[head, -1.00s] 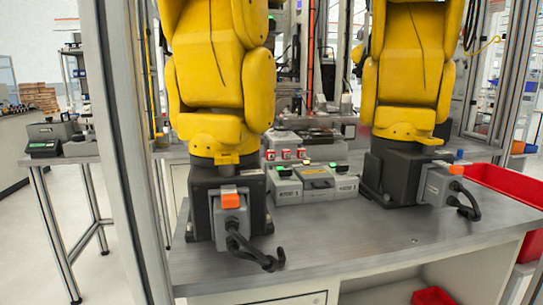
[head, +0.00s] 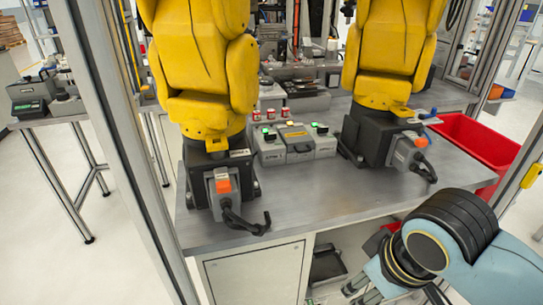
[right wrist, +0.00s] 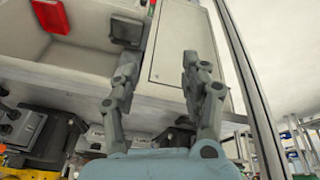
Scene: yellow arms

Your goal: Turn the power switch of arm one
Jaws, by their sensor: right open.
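Two yellow arms stand on a grey workbench (head: 300,205), the left one (head: 205,80) and the right one (head: 392,50). Each dark base has a grey connector box with an orange part: the left box (head: 226,203) with its orange part (head: 222,186), the right box (head: 405,152) with its orange part (head: 420,142). I cannot tell for sure which arm is arm one. Between the bases sit control boxes (head: 298,150) with green lit buttons; their labels are too small to read. My right gripper (right wrist: 158,75) is open and empty, below and in front of the bench edge. My left gripper is out of view.
A red bin (head: 480,140) stands at the bench's right. Beneath the bench are a cabinet door (head: 255,275) and an open shelf with a dark tray (head: 327,265). A metal frame post (head: 110,140) rises at the left. Black cables curl at the bench's front. The front middle is clear.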

